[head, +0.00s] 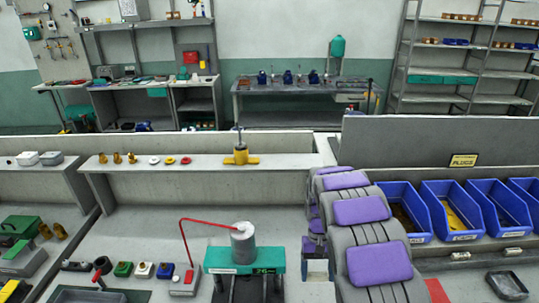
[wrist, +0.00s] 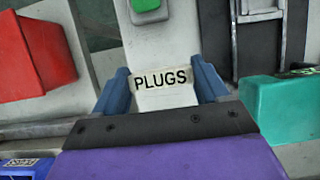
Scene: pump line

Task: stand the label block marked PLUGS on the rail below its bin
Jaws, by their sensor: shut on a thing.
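In the wrist view my gripper (wrist: 163,92) is shut on the label block marked PLUGS (wrist: 162,100), a pale block with black letters between two blue fingers. The letters read upright in that view. A yellow PLUGS sign (head: 463,160) stands behind and above the bins, over the second visible blue bin (head: 432,213), which holds yellow pieces. The rail (head: 432,265) runs along the front below the bins. Small pale blocks (head: 460,256) show there; their writing is too small to read.
More blue bins (head: 483,213) stand to the right. A dark tray (head: 507,285) lies at lower right. A teal machine (head: 245,261) with a grey cylinder stands left of my arm. The wrist view shows a red object (wrist: 30,58) and a teal one (wrist: 285,108) beside the gripper.

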